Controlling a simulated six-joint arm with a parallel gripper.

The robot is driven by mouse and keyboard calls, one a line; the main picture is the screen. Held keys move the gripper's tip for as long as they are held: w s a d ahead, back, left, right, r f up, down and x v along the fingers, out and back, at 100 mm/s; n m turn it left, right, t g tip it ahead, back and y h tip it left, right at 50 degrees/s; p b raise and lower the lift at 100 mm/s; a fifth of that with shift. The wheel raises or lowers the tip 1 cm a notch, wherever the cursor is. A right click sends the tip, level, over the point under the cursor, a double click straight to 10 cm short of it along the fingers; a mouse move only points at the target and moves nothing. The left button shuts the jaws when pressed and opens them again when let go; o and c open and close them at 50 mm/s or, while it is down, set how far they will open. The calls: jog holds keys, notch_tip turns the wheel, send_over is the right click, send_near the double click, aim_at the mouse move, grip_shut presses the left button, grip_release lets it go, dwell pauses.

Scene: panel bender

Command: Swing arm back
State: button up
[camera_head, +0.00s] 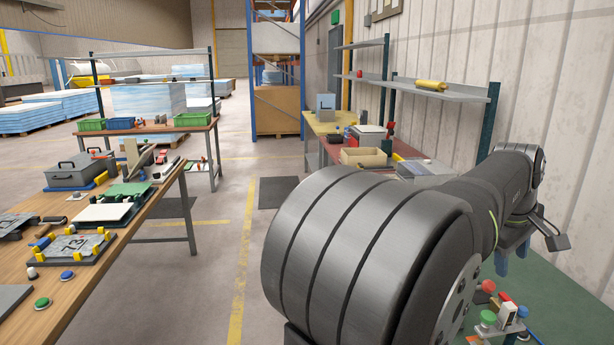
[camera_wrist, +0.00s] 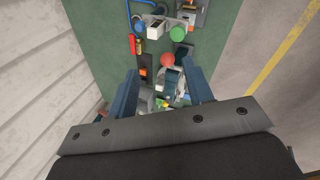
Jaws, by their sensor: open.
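My gripper (camera_head: 512,264) hangs at the end of my arm at the right of the head view, its blue fingers pointing down. In the wrist view the two fingers (camera_wrist: 163,80) stand wide apart, with nothing held between them. Below them is a cluster of small parts on a green surface (camera_wrist: 105,50). A red ball knob (camera_wrist: 167,59) shows between and just beyond the fingertips. A green round knob (camera_wrist: 178,34) and a white block (camera_wrist: 153,27) lie farther up the picture. I cannot tell which part is the swing arm. My arm and fingers hide some parts.
A wooden table (camera_head: 40,325) with fixtures and buttons stands at the left. Behind it is a bench with green bins (camera_head: 92,125). A yellow bench (camera_head: 322,128) and a wall shelf (camera_head: 420,88) are at the right. The aisle floor (camera_head: 215,270) is open.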

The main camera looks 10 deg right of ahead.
jog(key=shift+s+a+r+m+t, duration=0.15)
jog(key=shift+s+a+m+t, duration=0.1)
jog(key=shift+s+a+m, duration=0.3)
jog(key=shift+s+a+r+m+t, duration=0.1)
jog(key=shift+s+a+m+t, duration=0.2)
jog(key=shift+m, duration=0.45)
jog(key=shift+w, duration=0.1)
grip_shut()
notch_tip(320, 180, down, 15)
jog(key=a+m+g+h, duration=0.2)
jog(key=m+g+h, duration=0.15)
jog(key=g, duration=0.55)
jog(key=w+a+f+t+h, duration=0.1)
jog(key=w+a+f+h, duration=0.2)
jog(key=w+h, duration=0.25)
jog(key=w+a+f+t+h, duration=0.1)
jog(key=w+a+f+h, duration=0.1)
jog(key=w+a+h, duration=0.3)
jog(key=w+x, duration=0.1)
jog(key=x, duration=1.1)
jog(key=shift+w+d+f+y, duration=0.25)
jog(key=shift+f+y, duration=0.05)
jog(key=shift+f, duration=0.15)
